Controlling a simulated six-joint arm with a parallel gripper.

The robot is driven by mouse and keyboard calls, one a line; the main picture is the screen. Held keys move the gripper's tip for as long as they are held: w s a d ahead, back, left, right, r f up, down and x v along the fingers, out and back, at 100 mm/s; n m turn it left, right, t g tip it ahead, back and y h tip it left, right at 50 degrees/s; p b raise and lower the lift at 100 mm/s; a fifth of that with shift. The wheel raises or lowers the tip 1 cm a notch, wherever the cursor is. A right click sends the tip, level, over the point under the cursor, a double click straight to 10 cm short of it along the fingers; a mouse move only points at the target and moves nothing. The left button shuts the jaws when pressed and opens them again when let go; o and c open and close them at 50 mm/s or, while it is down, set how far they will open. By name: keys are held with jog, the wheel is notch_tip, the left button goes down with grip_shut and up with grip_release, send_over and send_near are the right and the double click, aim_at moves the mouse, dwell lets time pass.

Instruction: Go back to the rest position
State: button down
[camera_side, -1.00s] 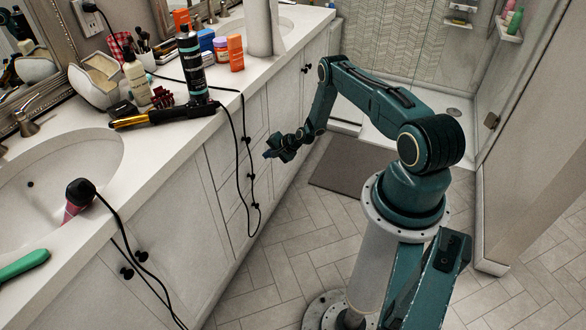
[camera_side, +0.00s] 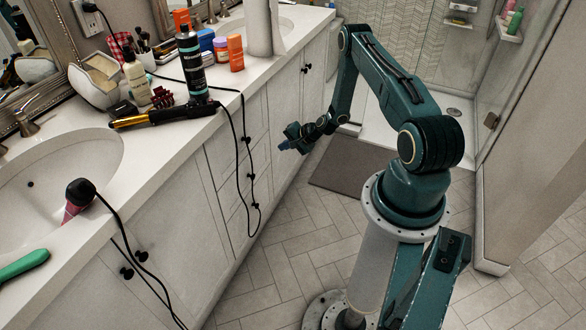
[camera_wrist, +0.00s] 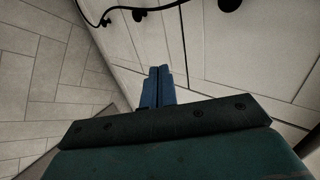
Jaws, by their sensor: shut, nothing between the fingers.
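My gripper (camera_side: 283,146) hangs in the air in front of the cabinet drawers, below the counter edge, in the side view. In the wrist view its two blue fingers (camera_wrist: 158,86) are together with nothing between them. The wrist view shows pale cabinet fronts on the right and floor tiles on the left. My arm is folded, its elbow raised high above the gripper.
The counter (camera_side: 167,134) holds a curling iron (camera_side: 163,115), a black bottle (camera_side: 191,66) and several other items. A black cord (camera_side: 243,160) loops down the cabinet front. A hair dryer (camera_side: 77,199) and green-handled item (camera_side: 24,265) lie by the sink. Floor tiles (camera_side: 290,246) are clear.

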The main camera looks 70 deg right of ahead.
jog(key=shift+s+r, duration=0.1)
jog(key=w+a+r+n+g+y, duration=0.1)
jog(key=w+a+r+n, duration=0.2)
jog(key=r, duration=0.5)
jog(key=w+a+r+n, duration=0.3)
jog(key=r, duration=0.6)
jog(key=s+a+r+n+g, duration=0.1)
jog(key=a+r+n, duration=0.2)
jog(key=a+r, duration=0.45)
jog(key=s+a+r+n+g, duration=0.15)
jog(key=a+r, duration=0.25)
jog(key=r, duration=0.6)
jog(key=s+a+r+n, duration=0.5)
jog(key=s+a+r, duration=0.5)
jog(key=s+r, duration=0.1)
jog(key=s+a+r+n, duration=0.1)
jog(key=s+a, duration=0.1)
jog(key=s, duration=0.6)
jog(key=s+a+r+n+h, duration=0.1)
jog(key=s+a+r, duration=0.1)
jog(key=s, duration=0.6)
jog(key=shift+s+a, duration=0.25)
jog(key=shift+s, duration=0.1)
jog(key=shift+r+n, duration=0.1)
jog(key=shift+n, duration=0.15)
